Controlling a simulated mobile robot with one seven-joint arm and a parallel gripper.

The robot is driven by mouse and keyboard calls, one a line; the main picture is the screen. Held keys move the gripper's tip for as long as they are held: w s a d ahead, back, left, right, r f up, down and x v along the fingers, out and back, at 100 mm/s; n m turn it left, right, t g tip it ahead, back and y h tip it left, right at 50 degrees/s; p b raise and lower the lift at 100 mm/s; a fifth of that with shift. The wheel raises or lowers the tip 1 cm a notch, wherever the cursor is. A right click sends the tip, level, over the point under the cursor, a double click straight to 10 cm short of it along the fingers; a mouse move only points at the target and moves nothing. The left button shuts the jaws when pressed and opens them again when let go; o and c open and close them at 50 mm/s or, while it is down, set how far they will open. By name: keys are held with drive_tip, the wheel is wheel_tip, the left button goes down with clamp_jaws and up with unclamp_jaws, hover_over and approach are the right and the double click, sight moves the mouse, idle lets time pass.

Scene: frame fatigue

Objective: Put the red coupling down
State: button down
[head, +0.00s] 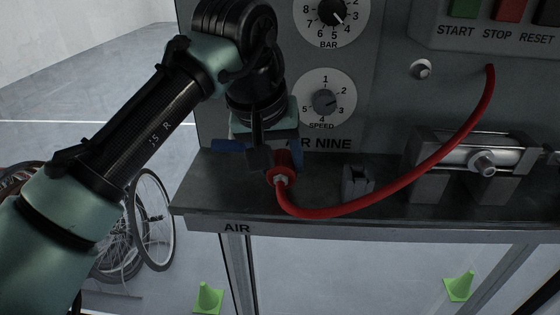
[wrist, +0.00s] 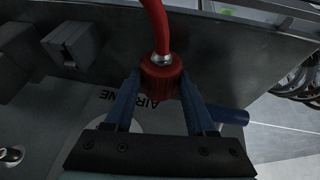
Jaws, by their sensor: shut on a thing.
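The red coupling (head: 283,176) is a ribbed red collar with a metal end on a red hose (head: 410,178). My gripper (head: 267,158) is shut on it, above the left part of the grey shelf (head: 230,194). In the wrist view the coupling (wrist: 161,75) sits between the two blue fingers of my gripper (wrist: 160,88), with the hose running off the top edge. The hose sags near the shelf's front edge and rises to the panel at the right. I cannot tell whether the coupling touches the shelf.
A small dark block (head: 357,181) stands on the shelf right of the coupling. A metal cylinder in a clamp (head: 470,155) is further right. Behind are the SPEED dial (head: 325,101) and BAR dial (head: 332,12). Bicycle wheels (head: 150,220) and green cones (head: 208,298) stand below on the floor.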

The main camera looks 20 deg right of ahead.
drive_tip(key=shift+w+f, duration=0.1)
drive_tip(key=shift+f, duration=0.8)
drive_tip(key=shift+f, duration=0.15)
drive_tip(key=shift+c, duration=1.1)
unclamp_jaws()
